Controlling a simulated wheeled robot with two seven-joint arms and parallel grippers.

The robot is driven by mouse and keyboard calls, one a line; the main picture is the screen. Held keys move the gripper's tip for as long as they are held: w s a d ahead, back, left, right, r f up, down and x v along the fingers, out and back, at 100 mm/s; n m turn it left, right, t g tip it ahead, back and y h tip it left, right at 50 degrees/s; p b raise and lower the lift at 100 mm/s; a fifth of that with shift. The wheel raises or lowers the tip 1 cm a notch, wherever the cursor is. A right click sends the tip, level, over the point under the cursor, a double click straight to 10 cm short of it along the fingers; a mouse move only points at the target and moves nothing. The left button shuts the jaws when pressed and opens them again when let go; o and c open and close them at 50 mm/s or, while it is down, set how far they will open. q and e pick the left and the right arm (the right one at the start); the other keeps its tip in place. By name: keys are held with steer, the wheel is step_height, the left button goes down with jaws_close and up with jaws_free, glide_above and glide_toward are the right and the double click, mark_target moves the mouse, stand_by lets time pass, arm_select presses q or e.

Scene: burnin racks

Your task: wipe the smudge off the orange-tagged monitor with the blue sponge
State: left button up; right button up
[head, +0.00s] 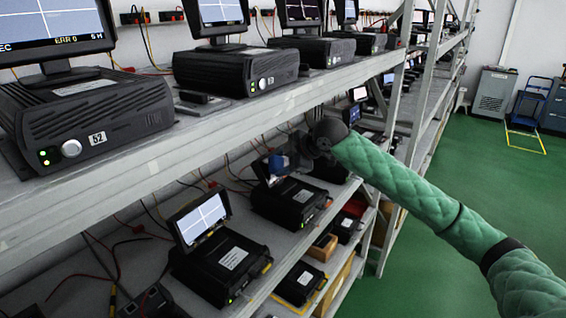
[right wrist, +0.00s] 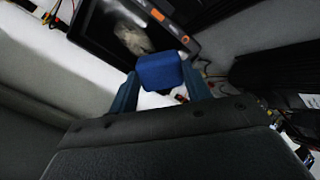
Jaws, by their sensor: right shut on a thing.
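The blue sponge (right wrist: 158,72) is held between the two fingers of my right gripper (right wrist: 160,80) in the right wrist view. The orange-tagged monitor (right wrist: 101,27) is just beyond it, tilted in the picture, with orange marks on its frame. A pale grey smudge (right wrist: 133,40) shows on its dark screen, close above the sponge. Whether the sponge touches the screen I cannot tell. In the head view the blue sponge (head: 279,164) and right gripper (head: 296,158) are at the middle shelf, partly covering a small monitor (head: 260,169). My left gripper is not in view.
The upper shelf's edge (head: 200,131) runs close above my right gripper. Black units with screens and loose cables fill both shelves. A lit monitor (head: 201,218) stands nearer on the lower shelf. A rack upright (head: 405,100) is beyond the arm.

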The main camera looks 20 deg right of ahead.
steer(key=shift+w+a+f, duration=0.25)
steer(key=shift+w+f, duration=0.15)
stand_by(0.3)
steer(key=shift+w+a+f, duration=0.15)
steer(key=shift+w+f, duration=0.05)
steer(key=shift+w, duration=0.1)
steer(key=shift+w+d+r+p, duration=0.1)
steer(key=shift+w+d+p, duration=0.2)
steer(key=shift+d, duration=0.3)
steer(key=shift+w+d+p, duration=0.95)
steer(key=shift+w+d, duration=0.85)
steer(key=shift+d, duration=0.65)
steer(key=shift+s+a+p, duration=0.4)
steer(key=shift+s+a, duration=0.35)
steer(key=shift+a, duration=0.25)
steer(key=shift+s+a+p, duration=0.35)
steer(key=shift+s+a, duration=0.4)
steer(key=shift+a, duration=0.3)
steer(key=shift+s+a+p, duration=0.4)
steer(key=shift+s+a, duration=0.35)
steer(key=shift+a, duration=0.25)
